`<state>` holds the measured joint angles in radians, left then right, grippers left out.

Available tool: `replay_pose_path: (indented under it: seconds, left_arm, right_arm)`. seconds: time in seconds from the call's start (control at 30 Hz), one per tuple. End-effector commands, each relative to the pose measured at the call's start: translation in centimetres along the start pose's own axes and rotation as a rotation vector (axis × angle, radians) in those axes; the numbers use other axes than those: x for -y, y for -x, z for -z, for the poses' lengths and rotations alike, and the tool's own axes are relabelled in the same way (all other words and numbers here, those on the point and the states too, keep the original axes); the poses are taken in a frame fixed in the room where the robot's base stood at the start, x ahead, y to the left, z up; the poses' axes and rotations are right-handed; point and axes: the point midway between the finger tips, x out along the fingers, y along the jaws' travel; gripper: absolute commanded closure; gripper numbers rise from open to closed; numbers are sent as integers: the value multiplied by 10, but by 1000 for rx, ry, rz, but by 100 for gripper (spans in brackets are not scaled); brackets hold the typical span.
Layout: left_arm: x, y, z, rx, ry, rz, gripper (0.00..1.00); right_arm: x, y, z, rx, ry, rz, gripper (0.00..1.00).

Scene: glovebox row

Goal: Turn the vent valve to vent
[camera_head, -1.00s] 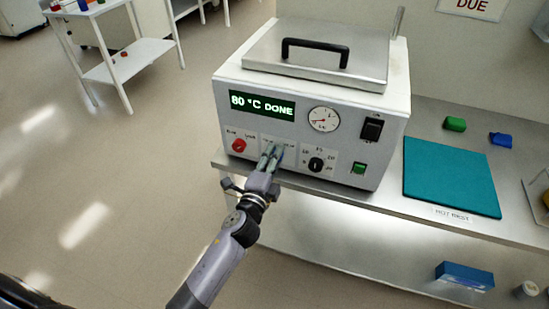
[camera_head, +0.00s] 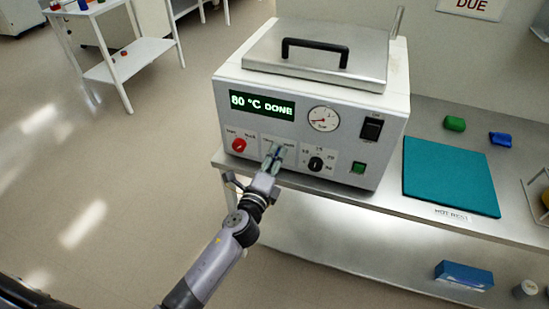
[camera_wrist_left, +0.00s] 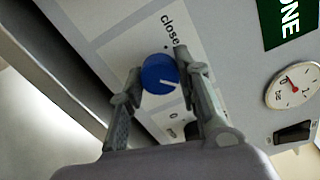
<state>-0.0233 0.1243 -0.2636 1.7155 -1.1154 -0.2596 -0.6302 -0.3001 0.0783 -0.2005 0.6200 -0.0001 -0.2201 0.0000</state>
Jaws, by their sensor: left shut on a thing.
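The vent valve is a round blue knob (camera_wrist_left: 159,70) with a white pointer line, on the front panel of the white oven-like unit (camera_head: 235,172). In the left wrist view the word "close" is printed beside it; another label is mostly hidden behind a finger. The pointer line slants away from "close". My left gripper (camera_head: 273,155) is at the panel between the red knob and the black dial, its two fingers (camera_wrist_left: 158,75) shut on either side of the blue knob. My right gripper is not in view.
A red knob (camera_head: 239,145) sits left of my gripper and a black dial (camera_head: 316,164) right of it. A gauge (camera_head: 323,118) and a "80 °C DONE" display (camera_head: 262,105) are above. A teal mat (camera_head: 450,177) lies on the bench to the right.

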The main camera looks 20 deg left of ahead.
Motion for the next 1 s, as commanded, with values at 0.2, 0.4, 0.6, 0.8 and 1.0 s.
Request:
replay_pose_path:
  seconds: [0.2, 0.4, 0.6, 0.8, 1.0]
  left_arm:
    - [-1, 0, 1, -2, -2, -2, 69]
    - [-1, 0, 0, -1, 0, -1, 56]
    - [0, 0, 0, 0, 0, -1, 49]
    - [0, 1, 0, 0, 1, 0, 49]
    - [-2, 24, 0, -1, 1, -3, 49]
  right_arm:
    - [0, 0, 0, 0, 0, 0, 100]
    - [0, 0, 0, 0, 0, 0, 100]
    - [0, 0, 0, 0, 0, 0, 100]
    - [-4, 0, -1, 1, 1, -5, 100]
    - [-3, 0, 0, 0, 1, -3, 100]
